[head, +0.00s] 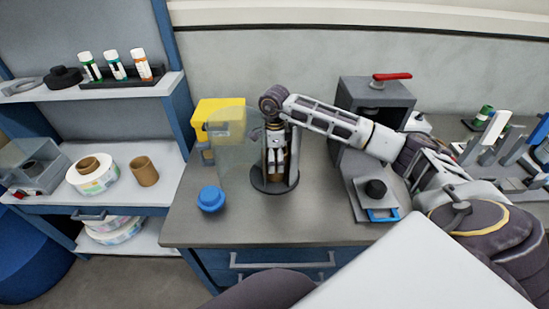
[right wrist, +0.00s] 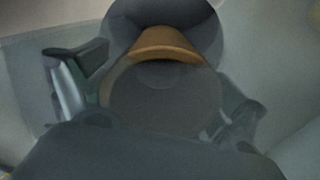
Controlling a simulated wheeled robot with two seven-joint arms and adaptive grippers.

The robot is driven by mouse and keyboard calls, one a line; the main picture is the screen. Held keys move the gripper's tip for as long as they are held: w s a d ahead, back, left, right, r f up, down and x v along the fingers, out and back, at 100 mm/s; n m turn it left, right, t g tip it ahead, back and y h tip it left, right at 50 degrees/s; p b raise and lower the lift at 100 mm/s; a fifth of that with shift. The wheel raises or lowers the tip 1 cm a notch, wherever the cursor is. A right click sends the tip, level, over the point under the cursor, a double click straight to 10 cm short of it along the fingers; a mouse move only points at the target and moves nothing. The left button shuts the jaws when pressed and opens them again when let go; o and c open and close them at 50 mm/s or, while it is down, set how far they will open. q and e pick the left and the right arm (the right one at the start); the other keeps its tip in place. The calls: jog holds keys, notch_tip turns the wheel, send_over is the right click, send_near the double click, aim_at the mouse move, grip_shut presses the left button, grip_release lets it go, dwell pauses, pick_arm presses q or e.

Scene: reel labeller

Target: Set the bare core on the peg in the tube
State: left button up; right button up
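The peg is hidden. Another brown bare core (head: 145,171) stands upright on the middle shelf. My left gripper is not in view.
A see-through panel (head: 232,160) stands left of the stand, before a yellow bin (head: 217,112). A blue knob (head: 211,198) is at the bench's front left. A grey machine (head: 372,95) with a red lever stands right. A labelled reel (head: 93,177) lies on the shelf.

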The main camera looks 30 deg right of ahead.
jog(key=shift+w+r, duration=0.1)
jog(key=shift+r, duration=0.1)
notch_tip(320, 180, up, 12)
dwell(0.9)
dwell(1.0)
notch_tip(320, 180, up, 9)
jog(key=p, duration=0.9)
jog(key=shift+r+p, duration=0.35)
jog(key=shift+p, duration=0.2)
jog(key=shift+f, duration=0.1)
